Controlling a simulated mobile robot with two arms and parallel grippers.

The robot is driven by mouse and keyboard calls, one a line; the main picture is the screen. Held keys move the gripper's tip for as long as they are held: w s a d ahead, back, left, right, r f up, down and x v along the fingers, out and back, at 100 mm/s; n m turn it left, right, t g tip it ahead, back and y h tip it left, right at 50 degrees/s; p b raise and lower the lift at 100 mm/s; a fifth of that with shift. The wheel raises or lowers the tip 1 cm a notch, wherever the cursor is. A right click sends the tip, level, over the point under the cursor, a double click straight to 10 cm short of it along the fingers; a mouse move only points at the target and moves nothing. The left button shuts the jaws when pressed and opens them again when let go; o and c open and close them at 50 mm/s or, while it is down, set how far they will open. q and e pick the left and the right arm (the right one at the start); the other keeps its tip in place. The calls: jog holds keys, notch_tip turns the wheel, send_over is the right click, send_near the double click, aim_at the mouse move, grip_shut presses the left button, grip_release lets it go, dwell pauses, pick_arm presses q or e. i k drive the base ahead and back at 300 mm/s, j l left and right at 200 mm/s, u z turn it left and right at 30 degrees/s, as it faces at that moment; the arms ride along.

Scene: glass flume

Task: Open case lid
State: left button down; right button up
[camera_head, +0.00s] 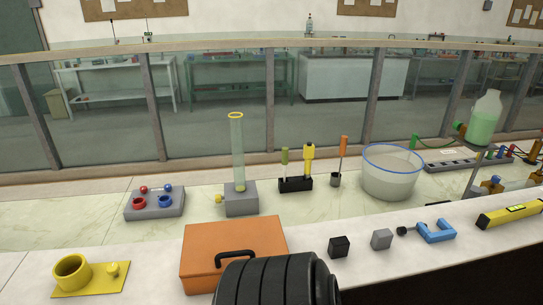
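The orange case (225,233) sits on the near white counter, left of centre. Its broad orange top face looks flat and closed, with a front face below it. A black handle (235,253) shows near its front edge. A dark ribbed part of my own body covers the case's front right corner and part of the handle. No fingertips of my left or right gripper show.
A yellow plate with a ring (73,270) lies left of the case. A black cube (339,247), a grey cube (381,239) and a blue clamp (436,231) lie to the right. A grey block (241,199) with a glass tube stands behind.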

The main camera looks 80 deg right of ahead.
aim_at(208, 249)
jog(key=z, duration=2.3)
